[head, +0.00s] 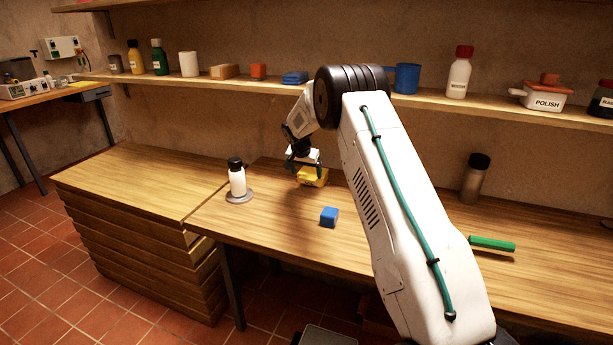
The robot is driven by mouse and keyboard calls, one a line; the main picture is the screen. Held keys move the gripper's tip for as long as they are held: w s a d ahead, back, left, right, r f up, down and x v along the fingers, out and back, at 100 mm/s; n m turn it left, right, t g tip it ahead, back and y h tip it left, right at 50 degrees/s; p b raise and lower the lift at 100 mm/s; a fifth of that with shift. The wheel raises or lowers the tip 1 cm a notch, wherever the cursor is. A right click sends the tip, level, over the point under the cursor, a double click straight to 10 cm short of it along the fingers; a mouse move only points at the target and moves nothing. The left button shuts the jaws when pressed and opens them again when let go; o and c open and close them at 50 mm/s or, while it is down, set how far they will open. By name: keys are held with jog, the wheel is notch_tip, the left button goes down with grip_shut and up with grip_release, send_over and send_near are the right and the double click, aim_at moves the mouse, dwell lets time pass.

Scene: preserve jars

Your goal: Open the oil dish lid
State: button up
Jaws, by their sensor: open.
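A small yellow box-like object (313,177), which may be the oil dish, sits on the wooden workbench (345,255) near its back edge. My gripper (304,166) is open just above it and partly covers it. I cannot tell whether the fingers touch it, or make out its lid clearly. No label reading oil is legible. A white dish marked POLISH (546,101) with an orange knobbed top (549,79) stands on the wall shelf at the right, far from my gripper.
A white bottle with a black cap (237,178) stands on a grey round base left of my gripper. A blue block (329,217) lies in front. A dark-capped grey bottle (475,179) and a green bar (492,244) are at right. The shelf (430,101) runs behind my arm.

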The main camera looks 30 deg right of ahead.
jog(key=shift+x, duration=1.25)
jog(key=c, duration=1.4)
jog(key=shift+r, duration=0.1)
jog(key=shift+r, duration=0.2)
